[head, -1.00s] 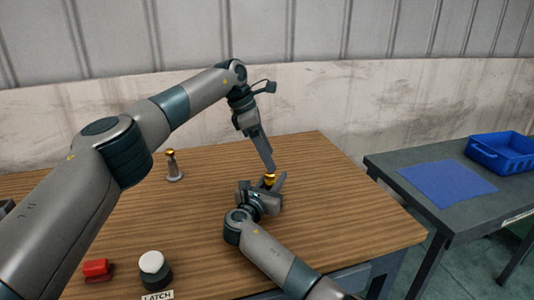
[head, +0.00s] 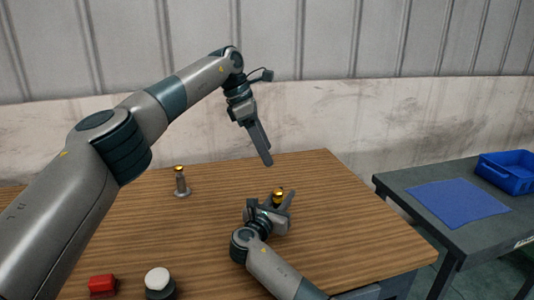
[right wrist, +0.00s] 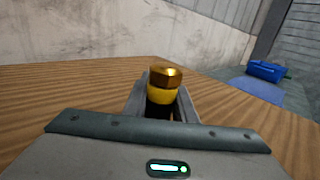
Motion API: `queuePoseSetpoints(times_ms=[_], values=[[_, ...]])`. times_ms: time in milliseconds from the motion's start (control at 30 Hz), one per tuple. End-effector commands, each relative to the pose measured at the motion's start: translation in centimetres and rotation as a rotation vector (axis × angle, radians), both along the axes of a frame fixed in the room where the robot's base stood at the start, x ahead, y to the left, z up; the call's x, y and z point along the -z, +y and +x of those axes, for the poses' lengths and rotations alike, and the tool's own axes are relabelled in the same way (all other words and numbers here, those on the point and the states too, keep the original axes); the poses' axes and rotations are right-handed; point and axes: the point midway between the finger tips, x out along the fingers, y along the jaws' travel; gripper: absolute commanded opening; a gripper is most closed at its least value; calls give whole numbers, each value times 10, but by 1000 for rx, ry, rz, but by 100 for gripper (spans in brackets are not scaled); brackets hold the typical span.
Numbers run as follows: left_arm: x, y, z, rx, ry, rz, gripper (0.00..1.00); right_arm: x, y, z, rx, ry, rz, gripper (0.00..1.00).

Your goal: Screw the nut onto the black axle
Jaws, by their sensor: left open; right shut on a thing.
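The black axle (right wrist: 159,111) stands upright between the fingers of my right gripper (head: 283,204), which is shut on it above the table; the right wrist view shows a finger on each side. A brass hex nut (right wrist: 165,76) sits at the axle's top, with a yellow band (right wrist: 162,95) below it. The nut also shows small in the head view (head: 278,191). I cannot tell how far it is threaded. My left gripper (head: 266,163) is open and empty, pointing down, a little above and left of the nut, apart from it.
A grey post with a brass top (head: 181,182) stands on the wooden table (head: 140,235) at the left. A red block (head: 102,285) and a white-topped button (head: 158,279) are at the front. A side table at the right carries a blue mat (head: 458,202) and a blue bin (head: 508,172).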

Motion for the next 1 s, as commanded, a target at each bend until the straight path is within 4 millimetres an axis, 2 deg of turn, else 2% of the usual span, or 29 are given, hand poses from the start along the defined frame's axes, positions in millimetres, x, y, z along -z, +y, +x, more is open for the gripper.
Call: queuePoseSetpoints(times_ms=[200, 233, 300, 333, 767, 1000], values=[[0, 0, 0, 0, 0, 0, 66, 1, 0, 0, 0, 2, 0, 0], [0, 0, 0, 0, 0, 0, 66, 1, 0, 0, 0, 1, -1, 26], [0, 0, 0, 0, 0, 0, 66, 1, 0, 0, 0, 1, -1, 43], [0, 0, 0, 0, 0, 0, 66, 1, 0, 0, 0, 1, -1, 46], [0, 0, 0, 0, 0, 0, 66, 1, 2, -4, -1, 1, 0, 46], [1, 0, 0, 0, 0, 0, 66, 1, 12, -26, -2, 1, 3, 46]])
